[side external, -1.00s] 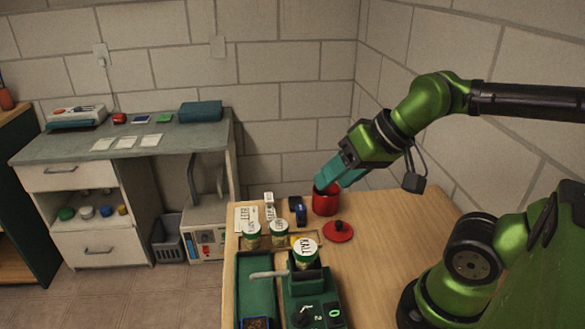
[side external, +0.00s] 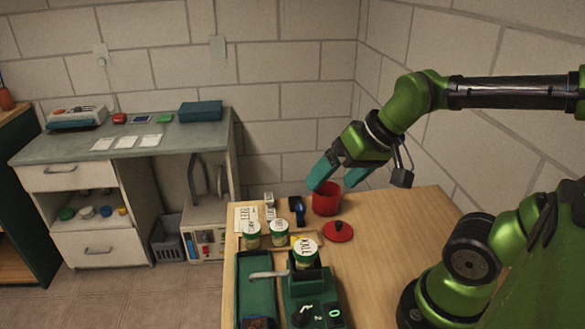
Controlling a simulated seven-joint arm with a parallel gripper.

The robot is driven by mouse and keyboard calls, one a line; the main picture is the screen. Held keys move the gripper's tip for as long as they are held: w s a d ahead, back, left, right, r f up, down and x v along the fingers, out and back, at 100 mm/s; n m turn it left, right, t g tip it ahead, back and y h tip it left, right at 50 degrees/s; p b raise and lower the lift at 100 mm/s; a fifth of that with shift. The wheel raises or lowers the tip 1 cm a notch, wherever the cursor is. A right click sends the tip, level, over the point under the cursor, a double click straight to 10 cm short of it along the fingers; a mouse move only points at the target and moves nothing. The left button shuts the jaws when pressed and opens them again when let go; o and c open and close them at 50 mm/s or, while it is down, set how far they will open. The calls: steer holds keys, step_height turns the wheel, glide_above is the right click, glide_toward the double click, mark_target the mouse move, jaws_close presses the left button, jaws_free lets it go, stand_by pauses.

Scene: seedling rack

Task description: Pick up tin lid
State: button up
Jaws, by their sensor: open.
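The tin lid (side external: 338,233) is a flat red disc with a dark knob. It lies on the wooden table in front of the red tin (side external: 326,203), which stands upright. My gripper (side external: 334,184) has teal fingers and is open, just above and behind the tin's rim. Its fingers are spread, with nothing seen between them. The lid is apart from the gripper, lower and toward the camera. The inside of the tin is mostly hidden.
Several white-lidded jars (side external: 279,231) stand left of the lid. A green machine (side external: 312,290) and a green tray (side external: 256,280) are at the front left. A dark blue object (side external: 297,210) lies left of the tin. The table right of the lid is clear.

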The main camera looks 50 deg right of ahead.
steer(key=w+d+f+n+g+h, duration=0.1)
steer(key=w+d+f+g, duration=0.3)
steer(key=d, duration=0.3)
steer(key=n+g, duration=0.2)
steer(key=n, duration=0.2)
glide_toward(339, 222)
steer(key=shift+h, duration=0.3)
steer(key=f, duration=1)
steer(key=shift+a+f, duration=0.15)
steer(key=shift+a, duration=0.15)
steer(key=c, duration=0.7)
